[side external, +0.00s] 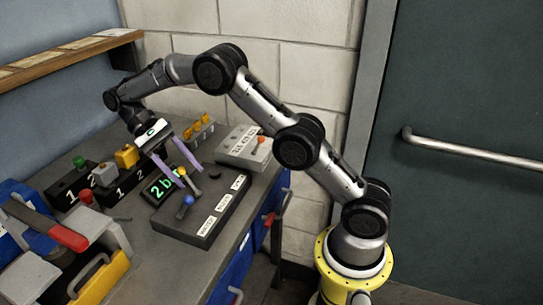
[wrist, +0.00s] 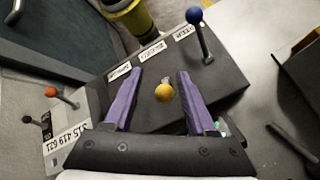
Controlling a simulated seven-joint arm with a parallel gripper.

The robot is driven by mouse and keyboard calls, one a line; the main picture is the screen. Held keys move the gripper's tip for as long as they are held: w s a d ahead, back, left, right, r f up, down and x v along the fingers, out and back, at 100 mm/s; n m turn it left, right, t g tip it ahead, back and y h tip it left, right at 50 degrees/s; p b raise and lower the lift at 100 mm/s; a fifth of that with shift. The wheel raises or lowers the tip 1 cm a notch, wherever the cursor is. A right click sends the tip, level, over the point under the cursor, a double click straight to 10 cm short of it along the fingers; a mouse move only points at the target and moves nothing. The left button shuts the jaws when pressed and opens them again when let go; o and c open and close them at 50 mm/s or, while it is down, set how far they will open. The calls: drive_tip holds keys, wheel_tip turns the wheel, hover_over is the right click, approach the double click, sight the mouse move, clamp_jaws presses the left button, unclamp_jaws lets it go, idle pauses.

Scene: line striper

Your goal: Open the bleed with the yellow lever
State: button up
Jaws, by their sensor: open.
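The yellow lever (wrist: 164,92) shows as a round yellow knob on a dark control box (wrist: 225,80) with three white labels. In the wrist view my gripper (wrist: 160,76) is open, with one purple finger on each side of the knob and gaps to both. In the side view my gripper (side external: 191,178) points down over the box (side external: 207,232), close to the yellow knob (side external: 182,171). I cannot tell whether the fingertips are level with the knob. A blue-knobbed lever (wrist: 194,16) stands on the same box, also seen in the side view (side external: 188,200). The lever's base is hidden.
A grey box (side external: 237,150) with an orange-knobbed lever (side external: 261,139) stands behind. Black blocks with green (side external: 79,161) and yellow (side external: 126,156) tops stand left. A red-handled device (side external: 68,237) fills the near left.

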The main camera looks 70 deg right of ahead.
drive_tip(key=shift+s+r+t, duration=0.3)
drive_tip(key=shift+s+t, duration=0.5)
drive_tip(key=shift+t, duration=0.5)
drive_tip(key=s+t, duration=0.1)
drive_tip(key=t, duration=0.1)
drive_tip(key=shift+s+t, duration=0.3)
drive_tip(key=shift+s, duration=0.05)
drive_tip(key=s+t, duration=0.1)
drive_tip(key=t, duration=0.1)
drive_tip(key=s+t, duration=0.2)
drive_tip(key=t, duration=0.1)
drive_tip(key=shift+f, duration=0.4)
wheel_tip(320, 180, up, 16)
drive_tip(key=s+d, duration=0.1)
drive_tip(key=s, duration=0.1)
drive_tip(key=s+f+n+t, duration=0.2)
drive_tip(key=s+f+n, duration=0.1)
drive_tip(key=s, duration=0.5)
drive_tip(key=s+f+n+t+h, duration=0.1)
drive_tip(key=s+f+n+t, duration=0.1)
drive_tip(key=s, duration=0.5)
drive_tip(key=shift+s+d+f+n+t, duration=0.4)
drive_tip(key=shift+f+n, duration=0.2)
drive_tip(key=shift+f, duration=0.35)
